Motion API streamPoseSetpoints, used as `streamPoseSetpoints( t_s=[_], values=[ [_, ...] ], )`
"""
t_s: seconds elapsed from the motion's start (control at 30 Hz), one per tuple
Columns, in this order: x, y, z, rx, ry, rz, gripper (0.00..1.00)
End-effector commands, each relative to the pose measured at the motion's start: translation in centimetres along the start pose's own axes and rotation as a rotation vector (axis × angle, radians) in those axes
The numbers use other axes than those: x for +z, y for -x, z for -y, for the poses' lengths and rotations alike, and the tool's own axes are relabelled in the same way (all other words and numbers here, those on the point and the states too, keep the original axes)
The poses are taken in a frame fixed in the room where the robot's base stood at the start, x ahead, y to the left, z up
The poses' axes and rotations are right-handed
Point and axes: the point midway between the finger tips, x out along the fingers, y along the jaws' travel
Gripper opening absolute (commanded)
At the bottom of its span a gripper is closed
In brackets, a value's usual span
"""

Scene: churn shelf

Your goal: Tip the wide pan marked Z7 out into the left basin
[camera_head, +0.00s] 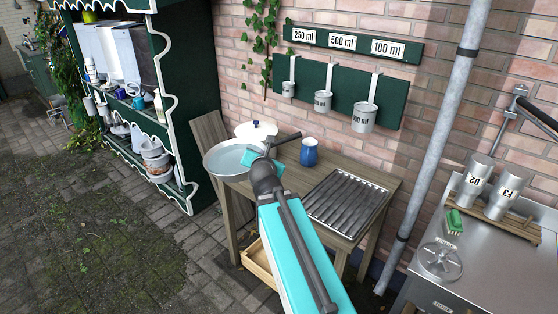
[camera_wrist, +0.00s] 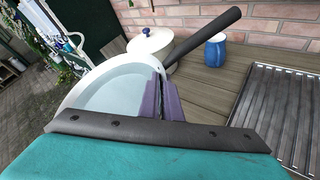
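The wide pan (camera_head: 226,160), pale inside with what looks like clear liquid, sits at the left end of the wooden table and appears to overhang its edge. It also fills the left of the wrist view (camera_wrist: 108,92), with its dark handle (camera_wrist: 208,35) pointing up and right. I cannot read a Z7 mark. My gripper (camera_head: 254,158) is at the pan's handle side. In the wrist view its purple fingers (camera_wrist: 162,100) are close together at the pan's edge near the handle root and appear closed on it; the exact contact is partly hidden. I see no left basin.
A white lidded pot (camera_head: 257,131) and a blue mug (camera_head: 309,152) stand behind the pan. A ribbed metal tray (camera_head: 346,203) covers the table's right. Measuring cups (camera_head: 364,117) hang on the wall.

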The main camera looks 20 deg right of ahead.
Motion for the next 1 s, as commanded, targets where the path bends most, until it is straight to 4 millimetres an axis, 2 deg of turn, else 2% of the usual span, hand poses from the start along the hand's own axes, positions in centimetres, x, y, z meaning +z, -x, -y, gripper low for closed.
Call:
streamPoseSetpoints(
  t_s=[0.03, 0.37, 0.7, 0.83, 1.0],
  values=[
    [0.2, 0.3, -1.2, 0.027, 0.003, -0.002, 0.0],
    [-0.2, 2.1, -7.8, 0.164, 0.058, -0.06, 0.0],
    [-0.5, 4.7, -14.8, 0.297, 0.113, -0.121, 0.0],
    [-0.6, 5.4, -16.1, 0.321, 0.124, -0.134, 0.0],
    [-0.6, 5.7, -16.8, 0.333, 0.13, -0.139, 0.0]
  ],
)
